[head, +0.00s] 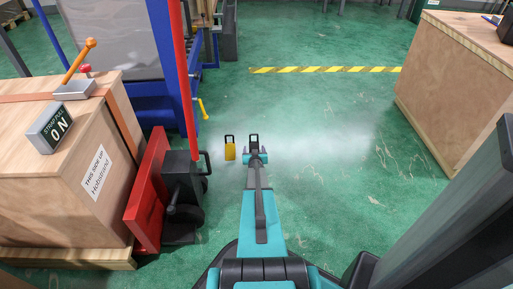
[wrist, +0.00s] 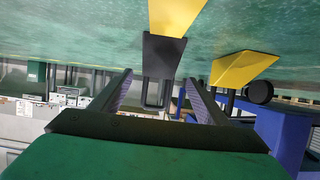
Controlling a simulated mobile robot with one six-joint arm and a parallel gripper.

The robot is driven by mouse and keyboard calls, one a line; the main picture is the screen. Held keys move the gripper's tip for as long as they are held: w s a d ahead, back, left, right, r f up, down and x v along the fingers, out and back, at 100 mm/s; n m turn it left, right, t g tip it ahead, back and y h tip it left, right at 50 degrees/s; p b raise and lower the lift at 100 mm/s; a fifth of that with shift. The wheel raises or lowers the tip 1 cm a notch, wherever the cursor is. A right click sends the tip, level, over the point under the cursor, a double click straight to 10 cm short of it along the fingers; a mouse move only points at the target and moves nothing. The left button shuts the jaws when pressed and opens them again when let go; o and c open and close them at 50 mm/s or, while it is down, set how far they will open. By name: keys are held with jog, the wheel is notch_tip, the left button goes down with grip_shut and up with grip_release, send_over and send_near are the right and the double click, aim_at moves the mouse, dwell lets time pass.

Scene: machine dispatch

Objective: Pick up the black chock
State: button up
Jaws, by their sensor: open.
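The black chock (wrist: 163,55) stands on the green floor, with a looped dark handle. In the wrist view, where the floor is at the top, its handle shows between my fingers. A yellow face adjoins its body; I cannot tell whether it is part of it. In the head view the black chock's handle (head: 254,139) shows just beyond my gripper (head: 256,158). My gripper is open, with both fingers apart in the wrist view (wrist: 160,78), and nothing is clamped. A yellow chock (head: 230,152) with a black handle stands just left; it also shows in the wrist view (wrist: 243,68).
A wooden crate (head: 60,190) and a red and black wheeled part (head: 150,190) are on the left, with a blue frame (head: 170,60) behind. Another crate (head: 455,75) is on the right. Floor beyond the chocks is clear up to yellow-black tape (head: 325,69).

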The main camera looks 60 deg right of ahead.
aim_at(254, 145)
jog(key=shift+d+f, duration=0.1)
dwell(0.3)
jog(key=shift+b+x, duration=1.15)
jog(key=shift+x, duration=0.55)
jog(key=shift+b+x, duration=0.3)
jog(key=shift+x, duration=0.55)
jog(key=c, duration=1.4)
